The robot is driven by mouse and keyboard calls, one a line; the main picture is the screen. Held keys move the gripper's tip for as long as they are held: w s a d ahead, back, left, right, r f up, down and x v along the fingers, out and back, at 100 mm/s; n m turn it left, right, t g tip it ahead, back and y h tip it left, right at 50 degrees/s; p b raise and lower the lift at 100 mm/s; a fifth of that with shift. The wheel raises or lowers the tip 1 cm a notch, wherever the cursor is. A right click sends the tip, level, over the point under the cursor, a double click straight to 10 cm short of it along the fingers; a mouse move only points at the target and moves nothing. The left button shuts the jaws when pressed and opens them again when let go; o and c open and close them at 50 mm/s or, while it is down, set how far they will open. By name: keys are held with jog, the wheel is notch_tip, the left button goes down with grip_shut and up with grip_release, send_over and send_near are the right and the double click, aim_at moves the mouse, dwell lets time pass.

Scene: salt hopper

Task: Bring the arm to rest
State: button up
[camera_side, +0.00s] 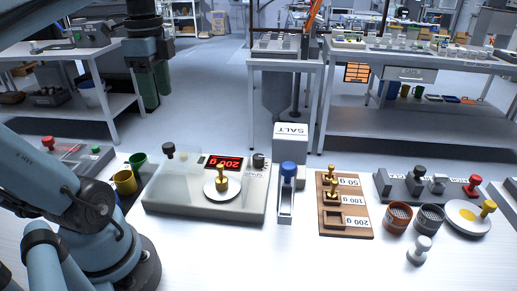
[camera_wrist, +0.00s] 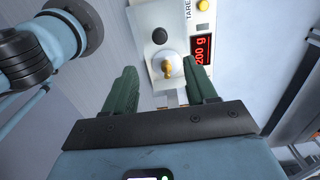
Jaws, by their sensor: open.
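My gripper (camera_side: 153,98) hangs at the upper left of the side view, high above the bench. Its green fingers are apart with nothing between them; the wrist view also shows the open gripper (camera_wrist: 159,66). The scale (camera_side: 185,200) stands below, with a brass weight (camera_side: 221,180) upright on its round pan. Its red display (camera_side: 224,163) reads 200 g. In the wrist view the brass weight (camera_wrist: 167,69) and pan appear beyond the fingertips, well apart from them.
A wooden weight rack (camera_side: 345,222) holds brass weights at 50 g and 100 g; its 200 g recess is empty. A blue-topped device (camera_side: 288,172) stands between scale and rack. Mugs (camera_side: 125,182) sit near my arm's base. Cups (camera_side: 398,217) and a panel of knobs (camera_side: 425,186) lie right.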

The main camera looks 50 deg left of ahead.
jog(key=w+d+f+n+t, duration=0.7)
jog(key=w+d+f+n, duration=0.2)
jog(key=d+f, duration=0.3)
jog(key=d, duration=0.2)
jog(key=shift+w+d+f, duration=0.3)
jog(key=shift+w+d, duration=0.05)
